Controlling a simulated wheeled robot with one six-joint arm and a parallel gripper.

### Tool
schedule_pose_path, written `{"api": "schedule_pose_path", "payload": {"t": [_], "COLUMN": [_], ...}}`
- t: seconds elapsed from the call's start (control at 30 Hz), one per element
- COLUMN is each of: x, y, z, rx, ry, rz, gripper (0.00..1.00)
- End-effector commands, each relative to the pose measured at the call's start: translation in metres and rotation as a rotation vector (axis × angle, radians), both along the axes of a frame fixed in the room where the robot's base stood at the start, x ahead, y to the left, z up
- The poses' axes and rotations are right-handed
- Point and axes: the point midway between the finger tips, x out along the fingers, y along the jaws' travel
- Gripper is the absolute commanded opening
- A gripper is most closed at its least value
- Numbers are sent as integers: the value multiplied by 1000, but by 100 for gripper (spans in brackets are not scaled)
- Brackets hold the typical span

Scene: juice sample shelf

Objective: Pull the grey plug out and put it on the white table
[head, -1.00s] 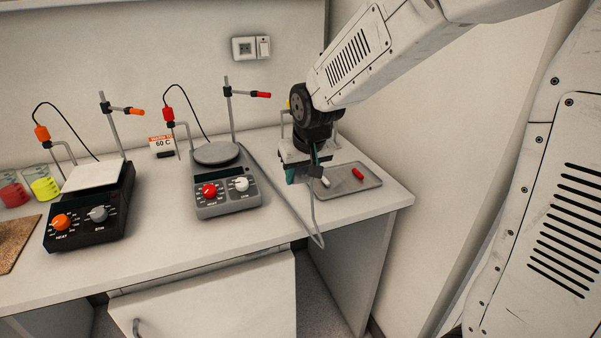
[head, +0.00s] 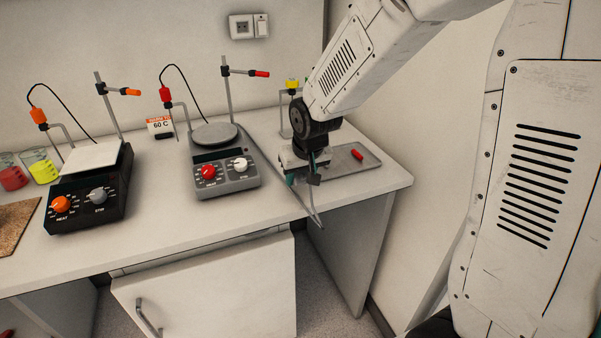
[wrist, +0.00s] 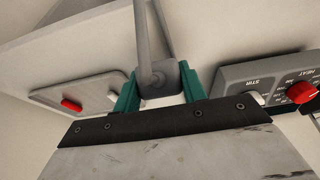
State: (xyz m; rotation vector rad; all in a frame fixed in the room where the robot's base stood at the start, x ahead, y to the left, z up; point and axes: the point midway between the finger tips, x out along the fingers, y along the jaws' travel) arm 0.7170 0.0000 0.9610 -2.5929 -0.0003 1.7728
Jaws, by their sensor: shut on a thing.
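My gripper (wrist: 160,92) has its teal fingers shut on the grey plug (wrist: 161,79), a dark grey block with a grey cable rising from it in the wrist view. In the head view the plug (head: 314,179) shows in front of my gripper (head: 304,174), near the front right edge of the white table (head: 160,211). The cable loops down past the table's front edge. I cannot tell whether the plug touches the table top.
A grey tray (head: 342,163) with a red piece (head: 357,154) lies close on the right. The grey hotplate (head: 226,178) with red and white knobs stands left of my gripper. A black hotplate (head: 89,205) is further left. Clear table lies between the hotplates.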

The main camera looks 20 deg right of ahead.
Motion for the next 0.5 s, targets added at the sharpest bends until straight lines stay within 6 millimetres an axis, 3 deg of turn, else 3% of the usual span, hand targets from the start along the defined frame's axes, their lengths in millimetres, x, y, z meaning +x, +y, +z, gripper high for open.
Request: {"api": "schedule_pose_path", "payload": {"t": [0.07, 0.1, 0.17, 0.5], "x": [0, 0, 0, -1], "y": [0, 0, 0, 0], "z": [0, 0, 0, 3], "rx": [0, 0, 0, 0], "ry": [0, 0, 0, -1], "rz": [0, 0, 0, 0], "gripper": [10, 47, 64, 67]}}
